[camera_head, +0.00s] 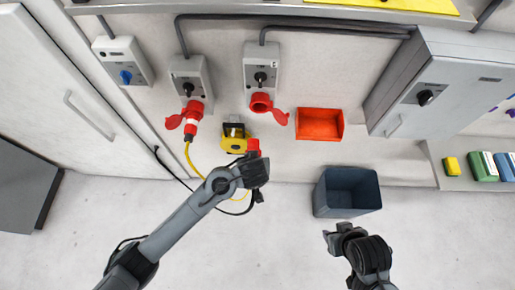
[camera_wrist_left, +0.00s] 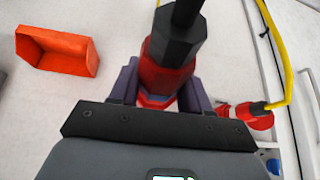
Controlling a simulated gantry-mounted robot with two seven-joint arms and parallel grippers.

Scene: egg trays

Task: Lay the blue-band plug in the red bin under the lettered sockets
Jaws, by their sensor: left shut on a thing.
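My left gripper (camera_head: 254,158) is shut on a plug (camera_head: 253,146) with a red body, just right of a yellow holder (camera_head: 238,146). In the left wrist view the held plug (camera_wrist_left: 168,72) shows a black grip and a red collar between the two fingers (camera_wrist_left: 157,88).
A dark blue-grey bin (camera_head: 347,208) stands lower right. A grey cabinet (camera_head: 440,75) is right of the red bin.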

